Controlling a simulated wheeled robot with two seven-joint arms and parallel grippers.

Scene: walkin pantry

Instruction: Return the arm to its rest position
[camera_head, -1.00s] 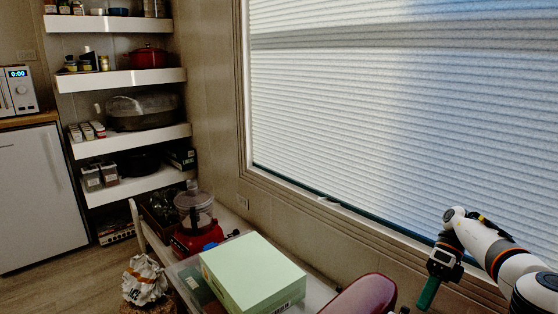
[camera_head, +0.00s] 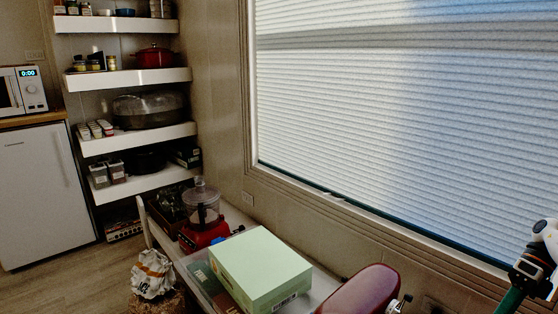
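My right arm comes in at the lower right edge, with a white and black wrist. My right gripper (camera_head: 509,300) shows as a dark green part pointing down and left below the wrist. It is cut off by the frame's bottom edge, so its fingertips and whether it holds anything are hidden. It is in front of the wall under the window, to the right of the table and apart from the things on it. My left gripper is not in view.
A pale green box (camera_head: 262,262), a red food processor (camera_head: 203,232) and a dark red rounded object (camera_head: 362,291) are on the table. A paper sack (camera_head: 152,274) stands left of it. Wall shelves (camera_head: 135,139) and a white fridge (camera_head: 42,195) are at the left.

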